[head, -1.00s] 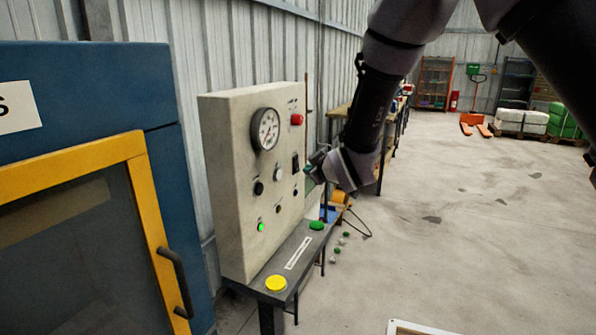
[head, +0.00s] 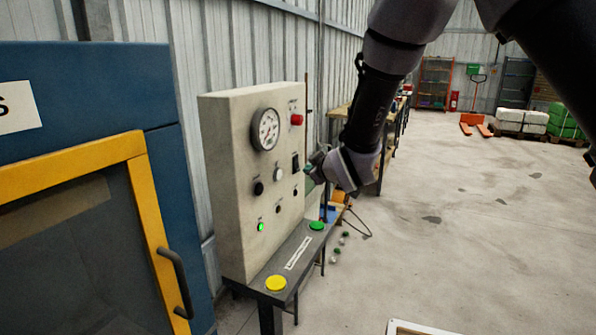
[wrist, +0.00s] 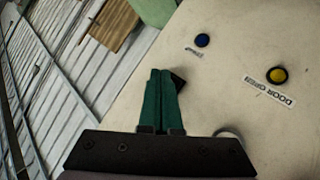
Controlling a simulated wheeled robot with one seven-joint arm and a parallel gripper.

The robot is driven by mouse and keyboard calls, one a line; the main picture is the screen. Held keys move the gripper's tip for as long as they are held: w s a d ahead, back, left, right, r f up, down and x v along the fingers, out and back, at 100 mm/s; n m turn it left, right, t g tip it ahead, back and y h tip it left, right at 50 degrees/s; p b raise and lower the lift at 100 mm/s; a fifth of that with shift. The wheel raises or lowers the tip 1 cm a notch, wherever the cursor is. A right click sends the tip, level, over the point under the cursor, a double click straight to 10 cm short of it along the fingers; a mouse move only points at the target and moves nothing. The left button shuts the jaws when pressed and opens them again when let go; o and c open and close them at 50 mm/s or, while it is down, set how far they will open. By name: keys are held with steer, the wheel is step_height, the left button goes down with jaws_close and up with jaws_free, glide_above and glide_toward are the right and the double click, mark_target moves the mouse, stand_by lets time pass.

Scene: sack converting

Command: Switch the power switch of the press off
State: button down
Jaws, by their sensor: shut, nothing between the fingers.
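The press's control panel (head: 232,170) is a pale upright box in the head view. A tall black rocker switch (head: 295,163) sits on its right part, below a red button (head: 297,119). My gripper (head: 312,168) is close to the panel, just right of this switch. In the wrist view, the green fingers of my gripper (wrist: 161,76) are together, with nothing held. A dark piece (wrist: 179,79), seemingly the switch, shows beside the fingertips, partly hidden by them. I cannot tell whether they touch, or which way the switch is tilted. A green lamp (head: 261,227) is lit.
The panel also has a round gauge (head: 265,129) and black knob (head: 258,188). A yellow button (head: 276,283) and green button (head: 317,226) sit on the ledge below. A blue cabinet with a yellow-framed door (head: 150,220) stands left. Floor (head: 450,230) to the right is mostly clear.

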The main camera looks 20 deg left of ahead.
steer(key=shift+a, duration=0.2)
stand_by(0.6)
steer(key=shift+a, duration=0.2)
steer(key=shift+a+f, duration=0.1)
steer(key=shift+a, duration=0.25)
stand_by(0.6)
steer(key=shift+d, duration=0.15)
steer(key=shift+d, duration=0.6)
steer(key=shift+s+d+r, duration=0.1)
steer(key=shift+d+r, duration=0.1)
steer(key=shift+d, duration=1.05)
steer(key=shift+s+d+r, duration=0.1)
steer(key=shift+d+r, duration=0.1)
steer(key=shift+d, duration=1.05)
